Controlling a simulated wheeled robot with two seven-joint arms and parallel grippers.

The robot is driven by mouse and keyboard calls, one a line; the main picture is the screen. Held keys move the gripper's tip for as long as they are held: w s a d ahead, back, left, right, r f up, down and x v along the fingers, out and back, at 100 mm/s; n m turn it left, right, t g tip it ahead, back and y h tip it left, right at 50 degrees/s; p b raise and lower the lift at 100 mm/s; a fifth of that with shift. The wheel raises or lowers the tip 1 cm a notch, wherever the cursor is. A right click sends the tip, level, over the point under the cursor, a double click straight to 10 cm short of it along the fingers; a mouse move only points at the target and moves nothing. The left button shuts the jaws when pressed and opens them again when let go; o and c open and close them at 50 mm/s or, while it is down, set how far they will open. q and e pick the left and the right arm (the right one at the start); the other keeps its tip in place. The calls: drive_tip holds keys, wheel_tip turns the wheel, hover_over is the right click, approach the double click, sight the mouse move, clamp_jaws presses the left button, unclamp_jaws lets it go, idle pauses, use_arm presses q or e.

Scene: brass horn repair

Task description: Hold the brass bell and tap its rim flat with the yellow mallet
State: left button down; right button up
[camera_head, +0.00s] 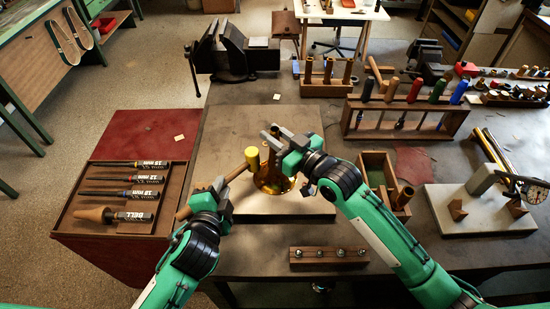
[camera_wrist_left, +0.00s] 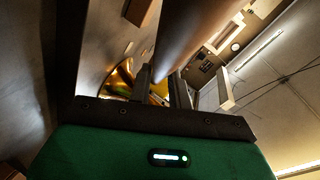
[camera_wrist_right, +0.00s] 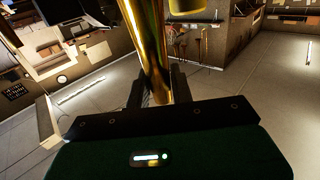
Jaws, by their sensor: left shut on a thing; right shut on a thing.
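The yellow mallet's head (camera_head: 252,160) is raised beside the upper part of the brass bell, at its left; I cannot tell whether they touch. My left gripper (camera_head: 214,196) is shut on the mallet's wooden handle, which also fills the top of the left wrist view (camera_wrist_left: 188,38). The brass bell (camera_head: 268,184) stands over the pale board, its flared end down. My right gripper (camera_head: 284,146) is shut on the bell's narrow tube, which shows between the fingers in the right wrist view (camera_wrist_right: 152,50). My right gripper and forearm hide part of the bell in the head view.
The pale board (camera_head: 225,125) is bare at the back left. A vise (camera_head: 232,55) stands behind it. A wooden tool rack (camera_head: 365,130) and a small open box (camera_head: 372,160) stand at the right. A tool tray (camera_head: 80,222) lies left. A block with steel balls (camera_head: 328,262) is in front.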

drive_tip(key=o, duration=1)
drive_tip(key=shift+o, duration=0.2)
drive_tip(key=shift+d, duration=0.1)
drive_tip(key=v, duration=1.2)
